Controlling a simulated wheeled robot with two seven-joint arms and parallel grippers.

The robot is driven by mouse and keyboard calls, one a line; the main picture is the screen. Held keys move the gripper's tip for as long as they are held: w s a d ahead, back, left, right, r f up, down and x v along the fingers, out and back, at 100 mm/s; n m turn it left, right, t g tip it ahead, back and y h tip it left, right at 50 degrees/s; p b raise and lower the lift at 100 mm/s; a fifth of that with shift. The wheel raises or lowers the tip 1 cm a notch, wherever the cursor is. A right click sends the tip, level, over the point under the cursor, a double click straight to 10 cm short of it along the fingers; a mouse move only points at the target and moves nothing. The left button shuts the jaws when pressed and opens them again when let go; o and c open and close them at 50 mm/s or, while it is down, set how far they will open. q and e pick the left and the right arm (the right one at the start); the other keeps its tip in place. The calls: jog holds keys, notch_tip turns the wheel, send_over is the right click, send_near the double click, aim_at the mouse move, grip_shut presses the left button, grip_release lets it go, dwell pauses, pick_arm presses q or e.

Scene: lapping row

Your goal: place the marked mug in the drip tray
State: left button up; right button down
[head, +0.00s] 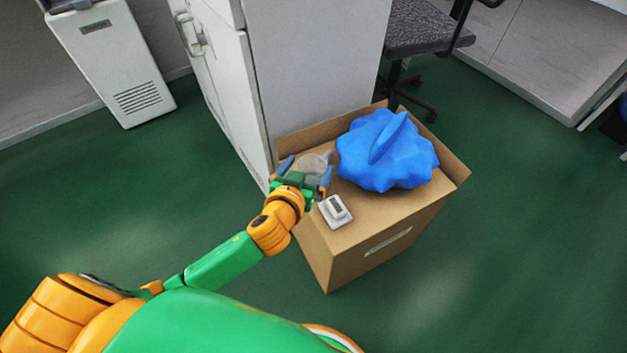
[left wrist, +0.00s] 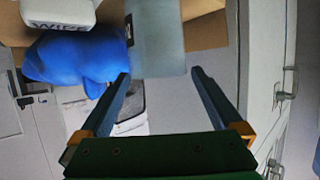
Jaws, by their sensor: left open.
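A pale grey, round-sided thing (head: 314,163), which looks like the mug, stands at the left side of the top of a cardboard box. In the left wrist view it is a plain grey body (left wrist: 158,45) with a small dark mark on its left edge. My left gripper (head: 307,167) is open at the mug. In the left wrist view its fingertips (left wrist: 161,73) lie on either side of the mug's near end; I cannot tell whether either touches. My right gripper is not in view. I see nothing I can identify as the drip tray.
The open-flapped cardboard box (head: 371,240) also bears a crumpled blue bag (head: 385,152) right of the mug and a small white pack (head: 335,210) in front; in the left wrist view the pack (left wrist: 58,10) has lettering. A white cabinet (head: 313,70) stands behind.

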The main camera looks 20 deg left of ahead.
aim_at(315, 158)
pick_arm(q)
jog(key=x, duration=0.3)
jog(key=shift+f+b, duration=0.15)
jog(key=shift+b, duration=0.15)
grip_shut()
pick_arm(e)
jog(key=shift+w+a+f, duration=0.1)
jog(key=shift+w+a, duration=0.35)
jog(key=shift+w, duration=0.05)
